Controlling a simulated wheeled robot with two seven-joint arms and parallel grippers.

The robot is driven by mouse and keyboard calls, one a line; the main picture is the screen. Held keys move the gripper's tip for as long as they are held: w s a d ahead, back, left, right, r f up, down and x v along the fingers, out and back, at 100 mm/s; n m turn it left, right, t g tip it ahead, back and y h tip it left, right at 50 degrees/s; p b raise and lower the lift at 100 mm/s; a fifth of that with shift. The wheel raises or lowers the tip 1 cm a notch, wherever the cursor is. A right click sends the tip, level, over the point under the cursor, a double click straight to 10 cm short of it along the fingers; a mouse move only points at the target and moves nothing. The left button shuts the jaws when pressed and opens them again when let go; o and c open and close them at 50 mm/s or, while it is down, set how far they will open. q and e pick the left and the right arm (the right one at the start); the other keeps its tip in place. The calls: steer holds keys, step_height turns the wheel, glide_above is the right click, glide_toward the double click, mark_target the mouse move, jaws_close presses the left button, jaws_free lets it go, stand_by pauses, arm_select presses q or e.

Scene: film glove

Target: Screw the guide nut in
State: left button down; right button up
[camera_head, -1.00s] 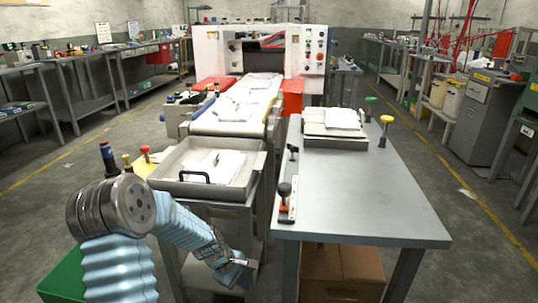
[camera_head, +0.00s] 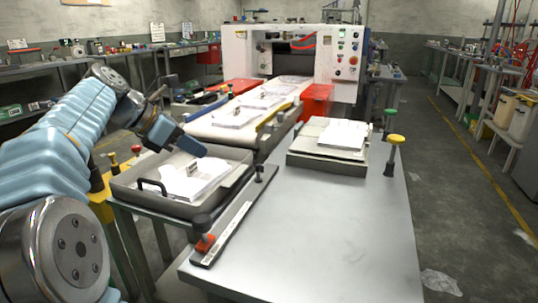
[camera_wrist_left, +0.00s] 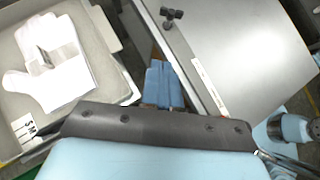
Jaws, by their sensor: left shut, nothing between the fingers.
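A guide strip (camera_head: 236,220) lies along the left edge of the grey table. A black knob on an orange base (camera_head: 205,243) stands at its near end, and a smaller black knob (camera_head: 259,172) stands at its far end. Which of them is the guide nut I cannot tell. A black knob also shows in the left wrist view (camera_wrist_left: 170,14), beside the strip (camera_wrist_left: 208,86). My left gripper (camera_head: 200,150) is shut and empty above the tray, left of the strip and apart from both knobs. Its blue fingers show in the left wrist view (camera_wrist_left: 163,84).
A grey tray (camera_head: 150,205) with a black handle holds white gloves (camera_head: 190,180). A conveyor machine (camera_head: 300,50) stands behind. The table's middle is clear.

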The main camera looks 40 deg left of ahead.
arm_select(q)
steer(key=b, duration=0.2)
glide_toward(254, 166)
steer(key=s+f+x, duration=0.1)
steer(key=x, duration=0.4)
steer(key=shift+w+d+r, duration=0.15)
steer(key=shift+w+d, duration=0.05)
steer(key=shift+w, duration=0.55)
steer(key=shift+p, duration=0.3)
